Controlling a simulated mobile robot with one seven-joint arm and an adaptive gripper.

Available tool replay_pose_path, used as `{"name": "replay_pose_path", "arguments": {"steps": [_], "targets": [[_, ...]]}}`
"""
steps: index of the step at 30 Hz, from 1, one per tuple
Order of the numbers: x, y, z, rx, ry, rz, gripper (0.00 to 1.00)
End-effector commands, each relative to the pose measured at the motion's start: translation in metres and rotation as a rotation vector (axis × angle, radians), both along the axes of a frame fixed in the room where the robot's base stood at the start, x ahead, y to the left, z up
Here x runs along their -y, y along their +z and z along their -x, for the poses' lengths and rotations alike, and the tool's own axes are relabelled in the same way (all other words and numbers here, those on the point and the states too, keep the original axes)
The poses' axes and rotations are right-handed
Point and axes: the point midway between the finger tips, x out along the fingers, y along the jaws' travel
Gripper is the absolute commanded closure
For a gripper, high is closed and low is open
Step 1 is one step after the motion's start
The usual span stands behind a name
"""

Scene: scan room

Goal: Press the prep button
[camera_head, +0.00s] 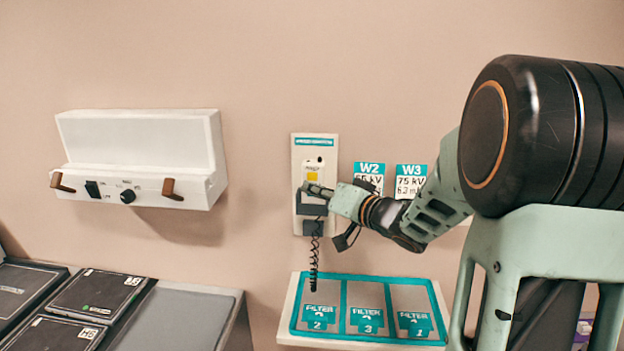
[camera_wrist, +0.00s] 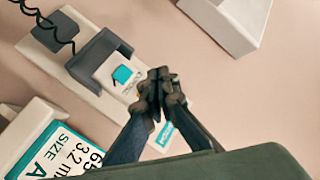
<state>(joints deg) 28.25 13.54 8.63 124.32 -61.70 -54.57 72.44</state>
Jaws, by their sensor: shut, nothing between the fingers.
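A pale control panel (camera_head: 300,147) with a teal strip at its top is mounted upright on the wall. The panel also shows tilted in the wrist view (camera_wrist: 45,60), with a teal button (camera_wrist: 122,75) on a white piece in the grey holder (camera_wrist: 100,55). My gripper (camera_head: 306,187) is shut and empty in front of the panel. In the wrist view its fingertips (camera_wrist: 158,78) are together, right of the teal button. They hide part of the panel face. I cannot tell whether they touch it.
A black coiled cord (camera_head: 314,262) hangs below the panel. Teal-headed cards W2 (camera_head: 369,168) and W3 (camera_head: 411,170) are on the wall to the right. A filter tray (camera_head: 285,325) is below. A white wall box (camera_head: 140,140) with knobs is left; dark cassettes (camera_head: 97,293) lie lower left.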

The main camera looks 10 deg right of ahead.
Motion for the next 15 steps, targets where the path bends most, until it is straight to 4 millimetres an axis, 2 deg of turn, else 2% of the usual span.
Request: {"name": "replay_pose_path", "arguments": {"steps": [6, 15], "targets": [[0.005, 0.001, -0.017, -0.001, 0.0, -0.001, 1.0], [0.007, 0.001, -0.021, 0.0, -0.001, 0.0, 1.0]]}}
